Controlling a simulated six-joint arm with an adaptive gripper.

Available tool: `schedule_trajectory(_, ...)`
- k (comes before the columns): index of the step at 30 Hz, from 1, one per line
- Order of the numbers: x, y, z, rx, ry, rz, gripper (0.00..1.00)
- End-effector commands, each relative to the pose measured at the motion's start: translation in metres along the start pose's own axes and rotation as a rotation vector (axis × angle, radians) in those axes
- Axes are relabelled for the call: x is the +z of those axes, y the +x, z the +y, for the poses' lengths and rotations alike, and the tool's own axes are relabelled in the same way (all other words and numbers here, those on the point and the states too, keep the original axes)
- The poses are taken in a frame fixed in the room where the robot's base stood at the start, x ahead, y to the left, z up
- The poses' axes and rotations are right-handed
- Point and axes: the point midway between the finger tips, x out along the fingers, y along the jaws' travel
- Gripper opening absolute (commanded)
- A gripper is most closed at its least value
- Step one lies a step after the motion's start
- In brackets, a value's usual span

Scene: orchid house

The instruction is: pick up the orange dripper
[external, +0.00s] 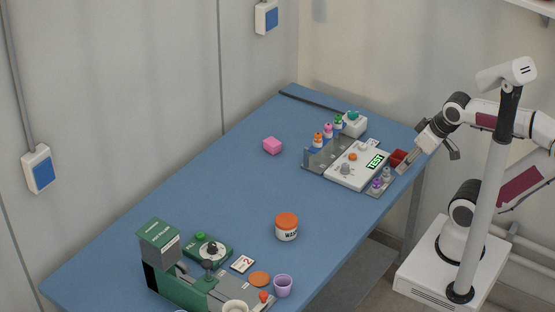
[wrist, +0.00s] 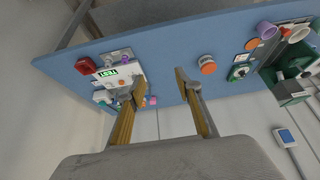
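The orange dripper (external: 318,139) is a small white bottle with an orange top. It stands upright in a grey rack at the left of the test station, beside a pink dripper (external: 328,130) and a green dripper (external: 338,121). My gripper (external: 407,162) is over the right edge of the table, across the station from the orange dripper and apart from it. In the wrist view my gripper (wrist: 158,84) is open with nothing between its fingers. The left finger covers part of the rack area there, and I cannot make out the orange dripper.
The white test station (external: 345,176) has a green TEST screen and small knobs. A red bin (external: 398,157) and purple bottle (external: 377,186) are near my gripper. Mid-table is mostly clear.

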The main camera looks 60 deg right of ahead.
Motion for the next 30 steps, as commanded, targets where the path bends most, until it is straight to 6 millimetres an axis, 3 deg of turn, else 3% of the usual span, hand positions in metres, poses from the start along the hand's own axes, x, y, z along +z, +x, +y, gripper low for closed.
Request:
schedule_trajectory(24,0.0,0.0,0.0,0.001,0.0,0.001,0.38)
schedule_trajectory(30,-0.011,0.005,0.006,0.019,0.006,0.014,0.38)
